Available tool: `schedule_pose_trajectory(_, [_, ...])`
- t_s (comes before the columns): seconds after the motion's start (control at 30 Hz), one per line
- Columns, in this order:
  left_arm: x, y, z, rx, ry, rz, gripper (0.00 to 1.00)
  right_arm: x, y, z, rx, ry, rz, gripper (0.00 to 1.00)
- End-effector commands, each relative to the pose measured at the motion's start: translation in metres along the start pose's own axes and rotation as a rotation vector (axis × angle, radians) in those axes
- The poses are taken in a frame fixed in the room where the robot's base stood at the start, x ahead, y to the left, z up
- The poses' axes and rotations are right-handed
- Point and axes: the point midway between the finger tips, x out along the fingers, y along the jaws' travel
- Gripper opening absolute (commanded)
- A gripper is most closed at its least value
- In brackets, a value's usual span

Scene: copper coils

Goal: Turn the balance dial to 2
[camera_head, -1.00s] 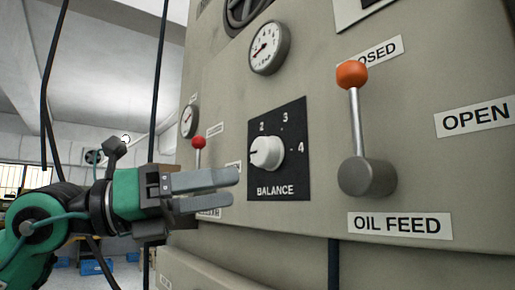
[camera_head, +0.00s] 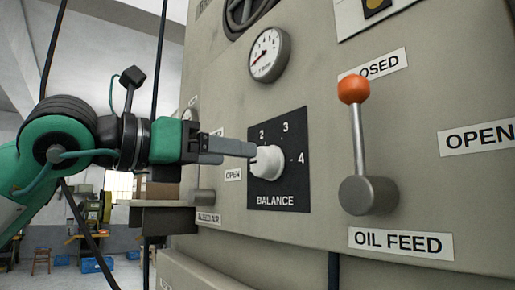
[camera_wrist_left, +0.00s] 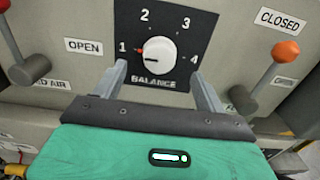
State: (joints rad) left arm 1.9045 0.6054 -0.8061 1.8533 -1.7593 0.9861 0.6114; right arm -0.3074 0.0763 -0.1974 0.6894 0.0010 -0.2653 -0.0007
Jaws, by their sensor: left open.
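The balance dial is a white knob (camera_head: 267,161) on a black square plate (camera_head: 293,184) marked BALANCE, with numbers 1 to 4 around it. In the left wrist view the knob (camera_wrist_left: 159,54) has a red pointer mark toward 1, at its left. My left gripper (camera_head: 250,149) comes in from the left with its fingertips close to the knob. In the left wrist view the open left gripper (camera_wrist_left: 160,80) has one finger on each side below the knob, with nothing between them. Whether a finger touches the knob cannot be told. My right gripper is not in view.
An oil feed lever (camera_head: 359,135) with an orange ball stands right of the dial plate. A round gauge (camera_head: 269,54) sits above. In the left wrist view a red-handled lever (camera_wrist_left: 22,50) is at the left. The panel below the dial is clear.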

Motion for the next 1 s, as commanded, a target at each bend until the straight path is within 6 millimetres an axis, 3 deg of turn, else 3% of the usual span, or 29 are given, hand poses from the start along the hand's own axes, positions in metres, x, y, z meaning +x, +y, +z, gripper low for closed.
schedule_pose_trajectory(0.2, [0.043, -0.001, 0.003, 0.000, 0.002, -0.003, 0.73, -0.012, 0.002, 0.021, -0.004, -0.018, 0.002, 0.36])
schedule_pose_trajectory(0.33, [0.058, -0.001, 0.002, 0.000, 0.000, -0.002, 0.73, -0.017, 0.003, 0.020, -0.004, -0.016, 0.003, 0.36])
schedule_pose_trajectory(0.77, [0.067, 0.000, 0.000, 0.000, -0.001, -0.001, 0.73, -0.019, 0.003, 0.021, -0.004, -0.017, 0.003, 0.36])
schedule_pose_trajectory(1.0, [0.067, 0.000, 0.000, 0.000, -0.001, -0.002, 0.30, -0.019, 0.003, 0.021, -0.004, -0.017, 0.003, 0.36])
